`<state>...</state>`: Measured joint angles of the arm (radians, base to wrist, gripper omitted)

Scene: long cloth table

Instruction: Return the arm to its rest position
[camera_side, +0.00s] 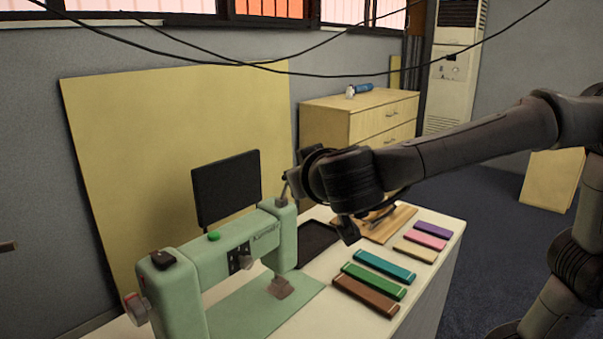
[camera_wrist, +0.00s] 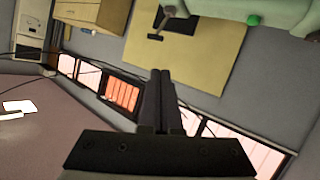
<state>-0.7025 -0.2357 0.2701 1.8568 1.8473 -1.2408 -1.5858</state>
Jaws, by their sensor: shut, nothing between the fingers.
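My arm (camera_side: 470,142) reaches in from the right over the table, with its dark wrist above the back of the table, right of the sewing machine's upright. My gripper (camera_wrist: 160,75) shows in the wrist view with its two dark fingers together and nothing between them. The wrist view is tilted and looks toward the wall and windows. In the side view the fingers are hard to tell from the dark wrist parts. No contact with any object can be made out.
A pale green sewing machine (camera_side: 220,264) stands left on the table. A dark monitor (camera_side: 226,188) is behind it. Several coloured bars, including a teal one (camera_side: 384,266), lie front right beside a wooden board (camera_side: 394,224). Cables (camera_side: 290,73) hang above. A drawer cabinet (camera_side: 345,122) stands behind.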

